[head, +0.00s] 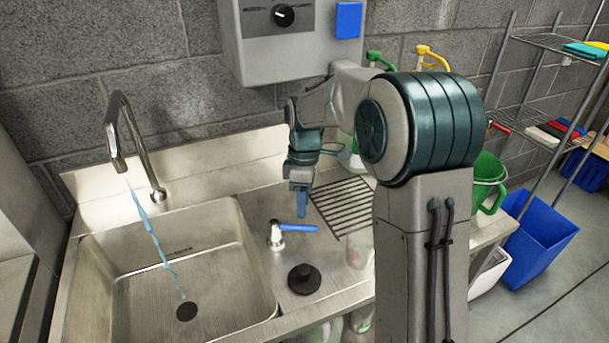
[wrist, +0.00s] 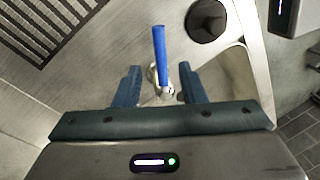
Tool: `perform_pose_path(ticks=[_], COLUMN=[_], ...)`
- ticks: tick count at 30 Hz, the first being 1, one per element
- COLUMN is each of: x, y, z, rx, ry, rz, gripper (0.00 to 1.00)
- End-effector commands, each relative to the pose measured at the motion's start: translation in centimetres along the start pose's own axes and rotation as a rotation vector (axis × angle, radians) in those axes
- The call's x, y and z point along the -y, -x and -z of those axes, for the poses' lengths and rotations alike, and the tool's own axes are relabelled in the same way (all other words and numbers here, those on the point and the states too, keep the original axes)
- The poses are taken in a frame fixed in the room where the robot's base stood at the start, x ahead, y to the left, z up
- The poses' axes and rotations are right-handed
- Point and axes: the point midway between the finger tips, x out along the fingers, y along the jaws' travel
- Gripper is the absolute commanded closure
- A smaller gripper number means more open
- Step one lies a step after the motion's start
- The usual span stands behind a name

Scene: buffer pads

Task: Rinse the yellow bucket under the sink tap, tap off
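The sink tap (head: 130,140) curves over the steel basin (head: 235,270), and a stream of water (head: 155,240) runs from it towards the drain. A valve with a blue lever (head: 298,228) stands on the counter right of the basin. My gripper (head: 301,203) points down just above the lever. In the wrist view my gripper (wrist: 157,88) is open, with the blue lever (wrist: 160,45) between and beyond its two fingers, apart from both. No yellow bucket shows in either view; my arm hides part of the counter.
A black round knob-like piece (head: 304,279) sits on the counter near its front edge. A slotted drain area (head: 342,205) lies behind the lever. A green bucket (head: 487,180) stands right of my arm, and a blue bin (head: 537,238) is beyond the counter's right end.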

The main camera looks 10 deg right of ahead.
Motion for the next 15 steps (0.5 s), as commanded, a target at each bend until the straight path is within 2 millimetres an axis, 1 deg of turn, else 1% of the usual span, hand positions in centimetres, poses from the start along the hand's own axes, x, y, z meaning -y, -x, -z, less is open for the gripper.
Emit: perform_pose_path(ticks=[1,6,9,12,15], x=[-0.1,-0.1,-0.1,-0.1,-0.1], y=[1.4,5.0,6.6,7.7,8.2], z=[0.0,0.0,0.0,0.0,0.0], rx=[-0.002,-0.002,-0.002,-0.001,-0.001], ry=[0.0,0.0,0.0,0.0,-0.001], rz=[-0.005,-0.004,-0.003,-0.002,-0.001], gripper=[0.63,0.63,0.63,0.63,0.63])
